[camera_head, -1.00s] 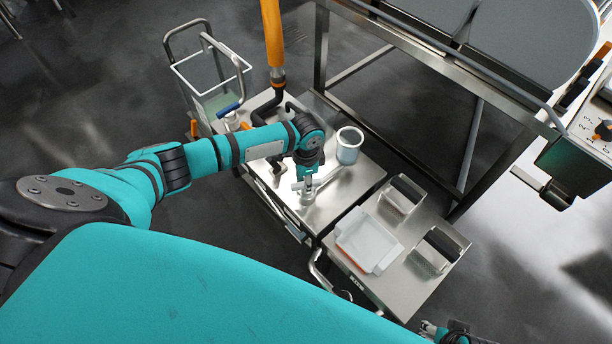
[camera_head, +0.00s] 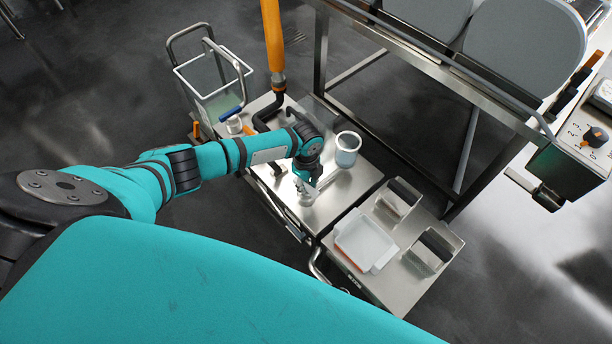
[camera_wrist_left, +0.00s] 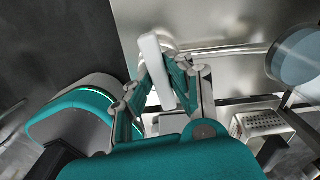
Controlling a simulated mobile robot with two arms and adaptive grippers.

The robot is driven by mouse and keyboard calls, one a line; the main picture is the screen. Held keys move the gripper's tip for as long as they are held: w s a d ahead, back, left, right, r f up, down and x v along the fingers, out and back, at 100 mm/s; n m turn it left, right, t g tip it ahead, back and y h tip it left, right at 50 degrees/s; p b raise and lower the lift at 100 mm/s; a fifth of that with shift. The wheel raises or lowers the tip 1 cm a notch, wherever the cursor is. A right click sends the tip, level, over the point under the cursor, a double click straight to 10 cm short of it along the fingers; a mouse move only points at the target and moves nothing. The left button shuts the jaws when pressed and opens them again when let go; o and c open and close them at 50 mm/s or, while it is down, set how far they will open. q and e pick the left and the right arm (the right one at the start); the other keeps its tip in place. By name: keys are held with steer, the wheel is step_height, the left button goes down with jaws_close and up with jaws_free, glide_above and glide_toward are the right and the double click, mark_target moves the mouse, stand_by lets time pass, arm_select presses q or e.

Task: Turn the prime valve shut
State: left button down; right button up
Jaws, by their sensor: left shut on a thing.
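My left gripper (camera_head: 306,187) reaches down to the steel top of the cart, beside a clear cup. It also shows in the left wrist view (camera_wrist_left: 168,70), its fingers closed around a pale, flat lever (camera_wrist_left: 153,62). I take this lever to be the handle of the prime valve. A round pale body lies just behind the lever, partly covered by it. In the head view the gripper hides most of the valve, so the lever's exact angle cannot be told there. My right gripper is not in view.
The clear cup (camera_head: 347,149) stands close right of the gripper. A blue-handled fitting (camera_head: 231,112) and a black hose (camera_head: 262,119) are farther left. A white tray (camera_head: 364,243) and a black-topped steel holder (camera_head: 433,252) sit to the right. A steel frame (camera_head: 400,60) rises behind.

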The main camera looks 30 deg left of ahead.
mark_target(306, 186)
arm_select(q)
steer(key=shift+d+m, duration=0.1)
steer(key=shift+m, duration=0.7)
steer(key=c, duration=1.2)
jaws_free()
steer(key=shift+c, duration=0.2)
step_height(306, 186, up, 12)
